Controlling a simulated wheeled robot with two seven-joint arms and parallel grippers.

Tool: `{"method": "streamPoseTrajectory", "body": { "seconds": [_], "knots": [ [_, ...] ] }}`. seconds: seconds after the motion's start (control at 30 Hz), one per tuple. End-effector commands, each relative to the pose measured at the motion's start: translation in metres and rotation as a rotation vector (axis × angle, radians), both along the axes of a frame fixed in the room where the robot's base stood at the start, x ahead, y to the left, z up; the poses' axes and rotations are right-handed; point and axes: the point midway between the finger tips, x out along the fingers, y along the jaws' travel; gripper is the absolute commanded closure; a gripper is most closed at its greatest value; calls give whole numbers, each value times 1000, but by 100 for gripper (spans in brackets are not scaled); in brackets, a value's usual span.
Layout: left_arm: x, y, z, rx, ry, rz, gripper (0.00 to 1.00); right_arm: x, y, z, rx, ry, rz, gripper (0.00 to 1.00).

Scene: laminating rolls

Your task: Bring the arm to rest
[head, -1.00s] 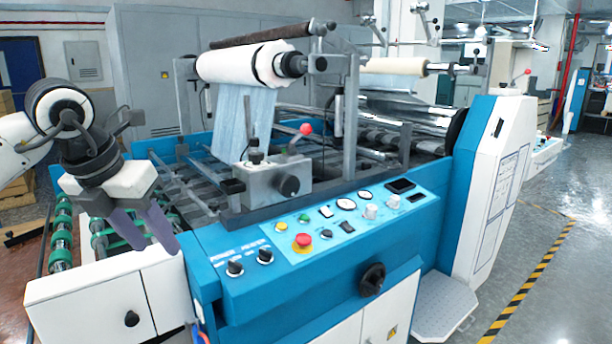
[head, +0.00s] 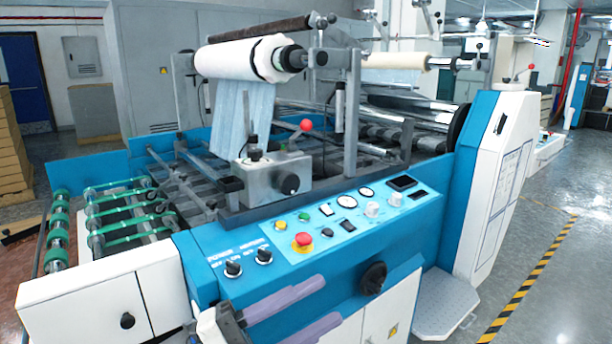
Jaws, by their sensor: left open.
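My left gripper (head: 306,312) is low in the head view, in front of the laminating machine's blue front panel and white cabinet door. Its two purple-grey fingers point right and stand apart, with nothing between them. The rest of the left arm is mostly below the frame edge. My right gripper is not in view.
The blue and white laminating machine (head: 215,268) fills the middle, with a control panel (head: 345,215), a black knob (head: 373,278) and a white film roll (head: 240,61). A metal step plate (head: 445,305) juts out at the front right. Open floor (head: 555,270) lies right of it.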

Motion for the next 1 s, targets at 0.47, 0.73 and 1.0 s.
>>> {"method": "streamPoseTrajectory", "body": {
  "seconds": [0.47,0.73,1.0],
  "knots": [
    [-56,146,-285,-418,1192,774,58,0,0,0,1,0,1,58],
    [-166,171,-382,-417,1613,971,58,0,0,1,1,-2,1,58],
    [-193,174,-398,-411,1702,1005,58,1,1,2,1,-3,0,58]
  ]
}}
